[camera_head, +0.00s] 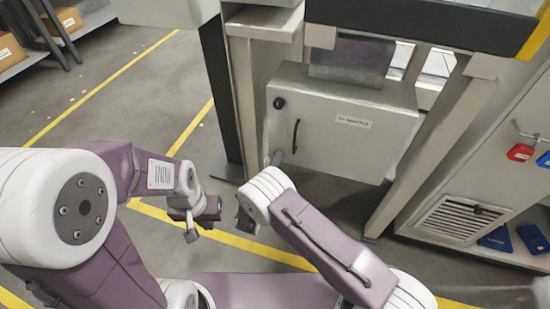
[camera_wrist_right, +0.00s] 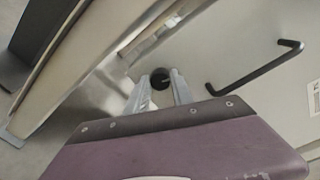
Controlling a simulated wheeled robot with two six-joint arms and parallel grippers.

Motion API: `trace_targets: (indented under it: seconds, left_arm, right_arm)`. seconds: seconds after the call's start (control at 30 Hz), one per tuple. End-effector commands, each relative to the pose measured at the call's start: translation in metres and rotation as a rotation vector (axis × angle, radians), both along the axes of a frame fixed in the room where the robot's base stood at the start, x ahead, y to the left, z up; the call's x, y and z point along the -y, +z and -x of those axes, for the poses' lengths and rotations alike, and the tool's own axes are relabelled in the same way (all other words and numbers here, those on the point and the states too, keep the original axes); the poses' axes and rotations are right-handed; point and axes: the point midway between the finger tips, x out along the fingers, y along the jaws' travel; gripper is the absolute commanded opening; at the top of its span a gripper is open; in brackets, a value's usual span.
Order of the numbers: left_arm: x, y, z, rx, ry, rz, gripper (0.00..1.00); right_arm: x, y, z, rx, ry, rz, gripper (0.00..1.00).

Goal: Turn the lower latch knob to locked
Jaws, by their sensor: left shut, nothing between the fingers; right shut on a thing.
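The grey cabinet (camera_head: 340,125) hangs under the frame, with its door facing me. Its upper black knob (camera_head: 279,103) is in plain view near the door's top left corner. The lower latch knob (camera_wrist_right: 160,78) is a round black knob at the tips of my right gripper (camera_wrist_right: 160,92), whose two grey fingers are shut on it. In the head view my right gripper (camera_head: 275,158) is at the door's lower left, and it hides the lower knob. I cannot tell which way the knob is turned. My left gripper (camera_head: 193,222) is shut and empty, away from the cabinet.
A black bar handle (camera_head: 296,135) stands out from the door, just right of my right gripper; it also shows in the wrist view (camera_wrist_right: 255,68). A frame leg (camera_head: 240,100) is close on the left. Red and blue padlocks (camera_head: 520,152) hang far right.

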Motion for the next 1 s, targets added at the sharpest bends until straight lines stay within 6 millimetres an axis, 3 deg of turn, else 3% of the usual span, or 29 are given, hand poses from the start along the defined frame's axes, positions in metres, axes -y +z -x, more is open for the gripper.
trace_targets:
  seconds: [0.4,1.0]
  left_arm:
    - [0.0000,0.0098,0.0000,0.000,0.000,0.000,0.00]
    - [0.0000,0.0106,0.0000,0.000,0.000,0.000,0.00]
  right_arm:
    - [-0.0002,-0.0008,0.0002,-0.064,0.000,0.191,0.00]
    - [-0.0003,-0.0014,0.0000,-0.075,0.000,0.224,0.00]
